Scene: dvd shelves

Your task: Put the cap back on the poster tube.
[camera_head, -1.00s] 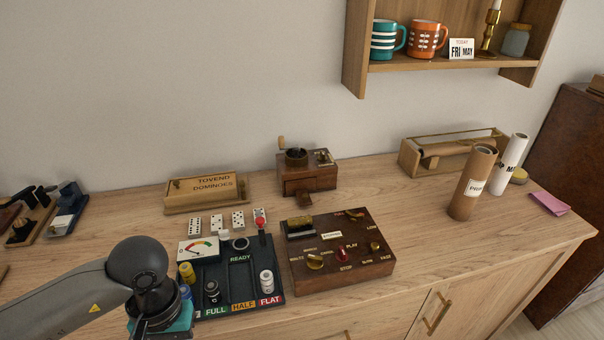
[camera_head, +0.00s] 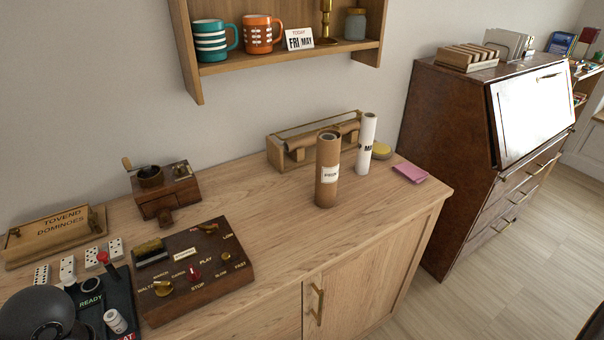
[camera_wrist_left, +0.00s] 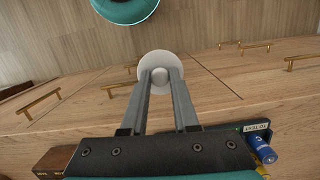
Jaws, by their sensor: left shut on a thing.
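A brown cardboard tube (camera_head: 327,178) with a white label stands upright on the wooden cabinet; its top end looks open and dark. A white tube (camera_head: 367,145) with dark lettering stands upright just behind it to the right. In the left wrist view my left gripper (camera_wrist_left: 160,76) is shut on a round white cap (camera_wrist_left: 154,59), held out in front of the cabinet, away from the tubes. In the head view only a dark joint of my left arm shows at the lower left; the gripper itself is out of that view. My right gripper is not in view.
A wooden rack (camera_head: 283,162) stands behind the tubes, a yellow round thing (camera_head: 382,152) and pink paper (camera_head: 410,172) to their right. A brown control box (camera_head: 193,270) and a wooden grinder (camera_head: 164,188) stand left. The cabinet top before the tubes is clear. A shelf (camera_head: 290,58) hangs above.

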